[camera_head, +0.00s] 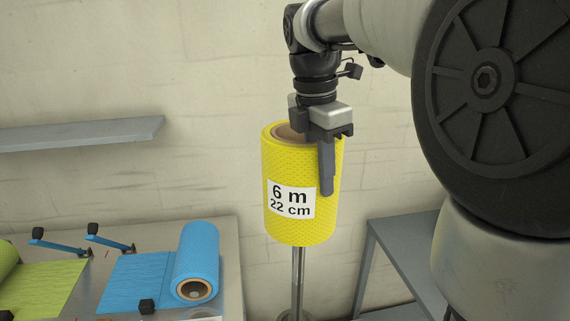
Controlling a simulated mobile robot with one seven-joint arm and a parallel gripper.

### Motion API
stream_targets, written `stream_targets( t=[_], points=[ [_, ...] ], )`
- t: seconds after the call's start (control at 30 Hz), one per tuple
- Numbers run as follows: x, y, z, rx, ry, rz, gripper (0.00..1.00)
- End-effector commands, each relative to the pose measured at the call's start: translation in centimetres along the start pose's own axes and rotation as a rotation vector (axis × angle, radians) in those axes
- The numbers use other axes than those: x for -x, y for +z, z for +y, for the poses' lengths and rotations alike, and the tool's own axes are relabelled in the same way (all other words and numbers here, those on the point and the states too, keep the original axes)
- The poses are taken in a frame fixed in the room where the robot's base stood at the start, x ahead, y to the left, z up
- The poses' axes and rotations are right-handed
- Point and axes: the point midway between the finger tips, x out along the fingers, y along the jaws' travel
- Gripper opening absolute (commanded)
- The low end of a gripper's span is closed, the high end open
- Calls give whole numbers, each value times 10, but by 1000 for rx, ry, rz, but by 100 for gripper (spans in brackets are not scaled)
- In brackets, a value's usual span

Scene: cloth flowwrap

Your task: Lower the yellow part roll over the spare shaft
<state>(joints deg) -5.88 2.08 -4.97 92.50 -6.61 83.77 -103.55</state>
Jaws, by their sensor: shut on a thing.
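The yellow part roll (289,228) is upright in the middle of the view, with a brown core at its top and a white label reading "6 m 22 cm". My gripper (316,165) is above its right side, shut on the roll's wall. One finger lies down the outside of the roll; the other is hidden. The spare shaft (298,268) is a shiny upright metal rod showing directly below the roll. The roll hides the shaft's upper end, so I cannot tell whether the tip is inside the core.
A table (233,275) at lower left bears a blue roll (199,250) with cloth unrolled, a green roll (8,262) and blue clamp arms (112,242). A grey shelf (85,134) is on the wall at left. A grey bench (400,225) stands right of the shaft.

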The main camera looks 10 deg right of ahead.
Motion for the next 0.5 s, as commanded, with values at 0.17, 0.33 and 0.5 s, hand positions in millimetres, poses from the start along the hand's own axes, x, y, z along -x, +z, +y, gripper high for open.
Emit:
stream_targets(
  t=[0.17,0.33,0.5],
  points=[
    [-19,-2,0,-1,3,-1,0],
    [-35,-4,0,-1,2,-1,0],
    [-49,-6,0,-1,4,-1,0]
  ],
)
